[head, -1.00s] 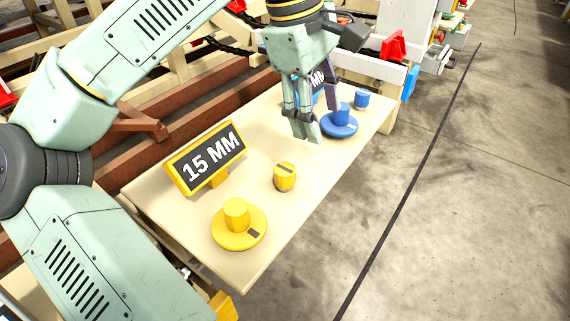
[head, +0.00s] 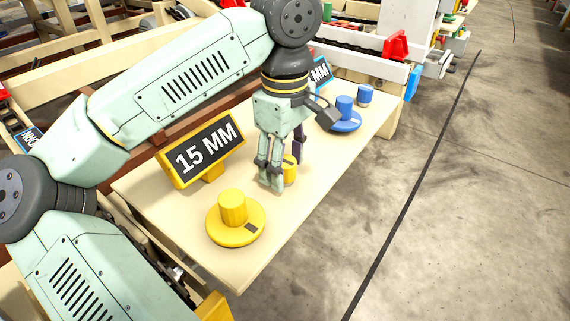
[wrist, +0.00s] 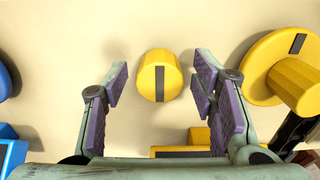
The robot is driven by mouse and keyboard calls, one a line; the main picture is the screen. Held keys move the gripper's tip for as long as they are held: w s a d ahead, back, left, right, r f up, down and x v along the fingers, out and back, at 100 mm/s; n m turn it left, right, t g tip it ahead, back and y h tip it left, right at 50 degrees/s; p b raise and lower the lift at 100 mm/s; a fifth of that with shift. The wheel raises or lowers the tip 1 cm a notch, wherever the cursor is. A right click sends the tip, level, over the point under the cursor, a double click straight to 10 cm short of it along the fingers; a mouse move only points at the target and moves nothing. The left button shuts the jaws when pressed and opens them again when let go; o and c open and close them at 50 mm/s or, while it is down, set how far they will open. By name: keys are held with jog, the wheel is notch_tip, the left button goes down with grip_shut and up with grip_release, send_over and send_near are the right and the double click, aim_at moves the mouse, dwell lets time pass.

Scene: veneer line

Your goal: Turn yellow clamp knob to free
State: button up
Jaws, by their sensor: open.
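The yellow clamp knob (wrist: 160,75) is a short round knob with a dark stripe across its top. It stands on the cream bench between my open fingers in the wrist view, with a gap on each side. In the head view the knob (head: 290,169) is partly hidden behind my gripper (head: 285,172). My gripper (wrist: 160,85) points down over it, its purple pads apart and empty. I cannot tell exactly how far the fingertips reach down beside the knob. In the wrist view the stripe runs up and down the picture.
A larger yellow dial (head: 235,220) with a raised hub stands nearer on the bench (head: 190,235). A yellow-framed "15 MM" sign (head: 203,150) stands left of the knob. A blue dial (head: 345,120) and a small blue knob (head: 365,94) are farther back. The bench's right edge is close.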

jog(key=shift+f, duration=0.1)
jog(key=shift+c, duration=0.3)
jog(key=c, duration=1.1)
jog(key=shift+n, duration=0.3)
jog(key=n, duration=0.3)
jog(key=shift+n, duration=0.3)
jog(key=n, duration=0.4)
jog(key=shift+n, duration=0.3)
jog(key=n, duration=0.4)
jog(key=shift+n+p, duration=0.3)
jog(key=shift+n, duration=2.2)
jog(key=shift+o, duration=0.2)
